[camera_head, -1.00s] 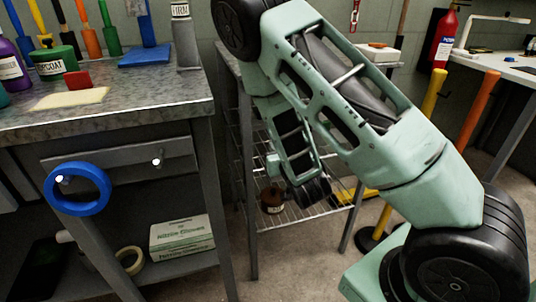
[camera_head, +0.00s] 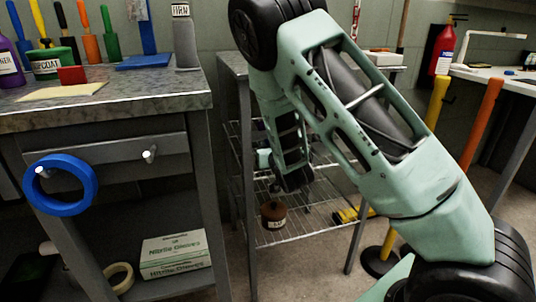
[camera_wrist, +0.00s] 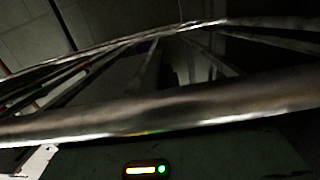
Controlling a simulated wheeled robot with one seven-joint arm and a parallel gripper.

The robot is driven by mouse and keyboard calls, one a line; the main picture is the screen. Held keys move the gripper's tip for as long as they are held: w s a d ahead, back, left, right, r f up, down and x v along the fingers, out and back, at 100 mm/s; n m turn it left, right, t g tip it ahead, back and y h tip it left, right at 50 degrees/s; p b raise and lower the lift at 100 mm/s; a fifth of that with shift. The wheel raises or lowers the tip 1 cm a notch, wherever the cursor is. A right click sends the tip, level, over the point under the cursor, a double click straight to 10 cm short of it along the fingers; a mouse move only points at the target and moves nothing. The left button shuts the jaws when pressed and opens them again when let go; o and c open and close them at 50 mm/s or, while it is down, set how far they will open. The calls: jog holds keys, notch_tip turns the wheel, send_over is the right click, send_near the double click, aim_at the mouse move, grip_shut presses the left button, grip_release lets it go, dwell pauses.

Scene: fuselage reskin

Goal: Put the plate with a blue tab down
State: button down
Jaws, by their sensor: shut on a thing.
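My gripper (camera_head: 291,181) is at the lower end of my arm, by the wire rack under the grey bench, dark and partly hidden. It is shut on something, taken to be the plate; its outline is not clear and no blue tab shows. In the wrist view a wide, blurred grey bar runs across the frame, very close; I cannot tell whether it is the plate's edge or a rack wire. Below it is a dark green surface with an orange and a green light.
The wire rack (camera_head: 289,232) holds a dark brown pot (camera_head: 273,216). To its left stands a workbench (camera_head: 130,101) with a cream sheet (camera_head: 52,93) and a red block (camera_head: 72,75). A blue ring (camera_head: 83,202) hangs from its front. Yellow and orange posts (camera_head: 480,125) stand at right.

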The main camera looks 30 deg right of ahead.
jog(key=shift+f, duration=0.55)
jog(key=shift+f, duration=0.2)
jog(key=c, duration=1.5)
grip_release()
jog(key=shift+r, duration=0.1)
